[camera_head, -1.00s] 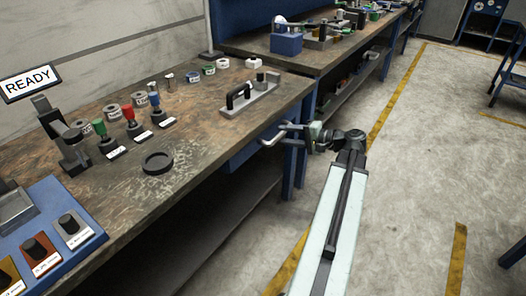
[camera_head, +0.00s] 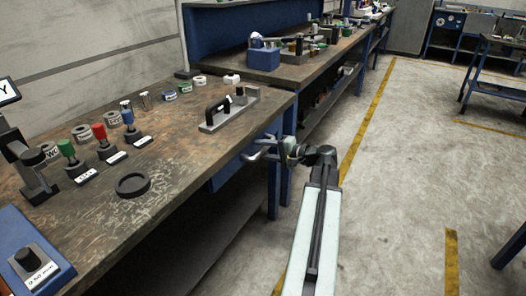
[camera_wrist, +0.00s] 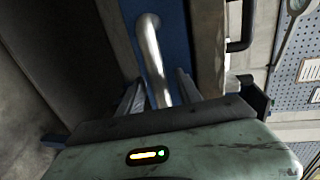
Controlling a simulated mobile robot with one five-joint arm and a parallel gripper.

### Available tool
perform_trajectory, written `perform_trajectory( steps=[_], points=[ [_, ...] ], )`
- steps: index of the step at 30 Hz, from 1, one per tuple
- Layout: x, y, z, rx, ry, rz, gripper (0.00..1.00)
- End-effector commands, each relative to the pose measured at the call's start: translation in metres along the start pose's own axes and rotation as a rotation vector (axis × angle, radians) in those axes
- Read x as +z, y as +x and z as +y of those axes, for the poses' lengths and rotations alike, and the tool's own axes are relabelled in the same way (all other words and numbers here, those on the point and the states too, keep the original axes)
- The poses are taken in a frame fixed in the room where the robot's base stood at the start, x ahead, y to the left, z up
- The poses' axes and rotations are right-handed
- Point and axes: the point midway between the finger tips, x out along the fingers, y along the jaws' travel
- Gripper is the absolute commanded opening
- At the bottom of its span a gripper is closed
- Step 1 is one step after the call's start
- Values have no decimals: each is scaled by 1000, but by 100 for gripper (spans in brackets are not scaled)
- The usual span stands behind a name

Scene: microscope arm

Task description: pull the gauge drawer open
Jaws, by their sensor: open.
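The blue gauge drawer (camera_head: 226,174) sits under the near workbench top, at its right end. Its front looks about level with the bench edge; I cannot tell any gap. Its silver bar handle (camera_head: 252,156) sticks out toward the aisle. In the wrist view the curved handle (camera_wrist: 153,58) comes off the blue drawer front (camera_wrist: 176,38) and runs down between my two fingers. My gripper (camera_head: 270,144) is open, with one finger on each side of the handle in the wrist view (camera_wrist: 159,92). Whether a finger touches the bar is unclear.
The workbench top (camera_head: 165,195) carries a black-handled fixture (camera_head: 228,110), several coloured plug gauges and a dark ring (camera_head: 133,185). A blue bench leg (camera_head: 274,180) stands close below my gripper. The concrete floor (camera_head: 400,170) to the right is open.

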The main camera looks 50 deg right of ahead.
Motion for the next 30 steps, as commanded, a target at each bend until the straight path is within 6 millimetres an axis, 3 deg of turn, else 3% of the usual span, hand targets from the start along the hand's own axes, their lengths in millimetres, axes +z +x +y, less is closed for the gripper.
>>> perform_trajectory(
  steps=[5, 9, 10, 30],
  points=[
    [0, 0, 0, 0, 0, 0, 41],
    [0, 0, 0, 0, 0, -1, 2],
    [0, 0, 0, 0, 0, -1, 0],
    [1, 1, 0, 0, 0, -2, 0]
  ],
)
